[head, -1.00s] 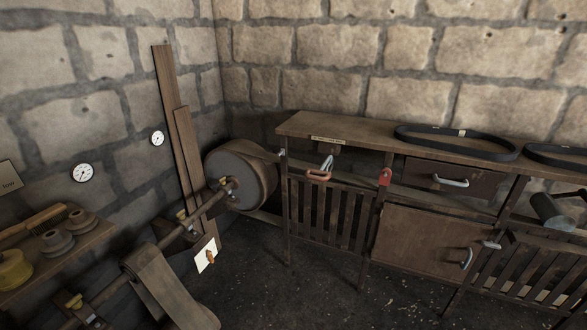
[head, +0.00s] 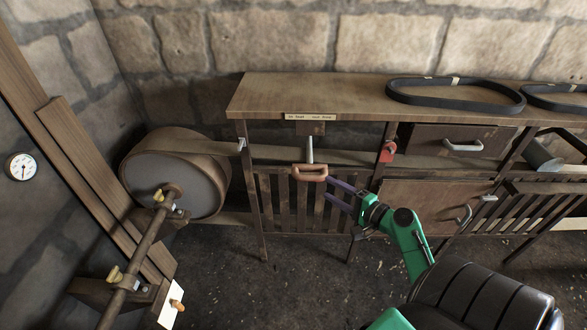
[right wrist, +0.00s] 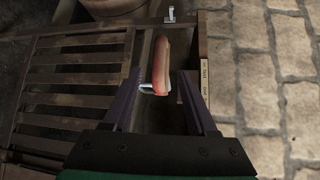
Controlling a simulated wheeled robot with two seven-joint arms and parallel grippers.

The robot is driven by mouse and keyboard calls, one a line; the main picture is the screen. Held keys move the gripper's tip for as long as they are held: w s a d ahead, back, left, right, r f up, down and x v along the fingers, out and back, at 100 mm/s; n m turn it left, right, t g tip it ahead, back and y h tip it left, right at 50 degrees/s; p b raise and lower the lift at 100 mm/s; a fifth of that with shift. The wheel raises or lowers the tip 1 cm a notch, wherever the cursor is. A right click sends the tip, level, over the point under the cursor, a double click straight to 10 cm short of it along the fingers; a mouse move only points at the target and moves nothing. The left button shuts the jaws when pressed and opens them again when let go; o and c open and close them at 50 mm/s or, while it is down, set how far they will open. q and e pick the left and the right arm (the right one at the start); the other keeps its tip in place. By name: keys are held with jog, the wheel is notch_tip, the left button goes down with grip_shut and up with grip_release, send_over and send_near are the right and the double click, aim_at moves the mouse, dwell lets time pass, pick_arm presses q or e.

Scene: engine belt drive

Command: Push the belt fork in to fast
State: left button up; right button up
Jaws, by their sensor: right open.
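The belt fork's handle, a reddish-brown grip (head: 310,174) on a pale metal rod (head: 310,150), sticks out at the front of the bench, below a small lettered plate (head: 308,117). My right gripper (head: 330,189) is open, its purple fingers pointing left at the handle's right end. In the right wrist view the grip (right wrist: 161,62) shows between the two spread fingertips (right wrist: 159,74). I cannot tell whether a finger touches it. The fork's inner end is hidden under the bench top. My left gripper is not in view.
A large drum (head: 172,175) on a shaft stands left of the bench, with a flat belt (head: 330,155) running right from it. A red padlock-like piece (head: 388,151) hangs right of the handle. Black belts (head: 455,96) lie on the bench top (head: 350,92). Slatted panels are below.

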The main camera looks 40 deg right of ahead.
aim_at(311, 177)
jog(key=w, duration=0.2)
jog(key=w+a+p, duration=0.1)
jog(key=w, duration=0.1)
jog(key=shift+w+r, duration=0.1)
jog(key=shift+w, duration=0.05)
jog(key=w+a+f+p, duration=0.1)
jog(key=w+f, duration=0.1)
jog(key=w, duration=0.5)
jog(key=shift+w, duration=0.2)
jog(key=c, duration=0.8)
grip_shut()
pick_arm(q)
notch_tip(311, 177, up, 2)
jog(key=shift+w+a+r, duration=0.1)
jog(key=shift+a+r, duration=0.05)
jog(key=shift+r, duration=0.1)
pick_arm(e)
jog(key=shift+f, duration=0.1)
